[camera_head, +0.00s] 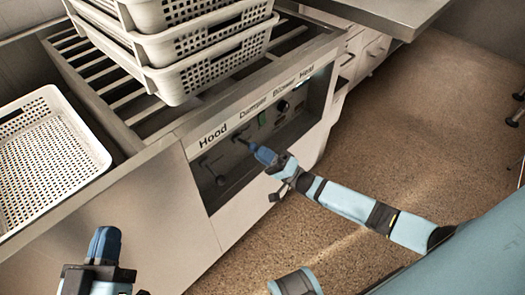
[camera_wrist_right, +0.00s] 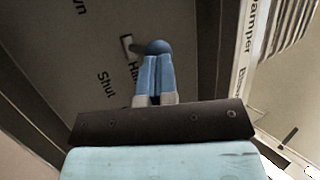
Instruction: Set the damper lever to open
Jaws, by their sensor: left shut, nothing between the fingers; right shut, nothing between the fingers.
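The dark control panel (camera_head: 290,115) is set in the front of the bench, under the labels Hood, Damper (camera_head: 252,108), Blower and Hold. My right gripper (camera_head: 258,150) is shut and empty, with its blue fingertips close to the panel below the Damper label. My left gripper (camera_head: 106,240) is shut and empty, away from the panel.
White perforated baskets (camera_head: 205,50) are stacked on the slatted bench top above the panel. Another white basket (camera_head: 92,135) sits at the left. A hood handle (camera_head: 219,180) is at the panel's lower left. The brown floor (camera_head: 430,130) to the right is mostly clear.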

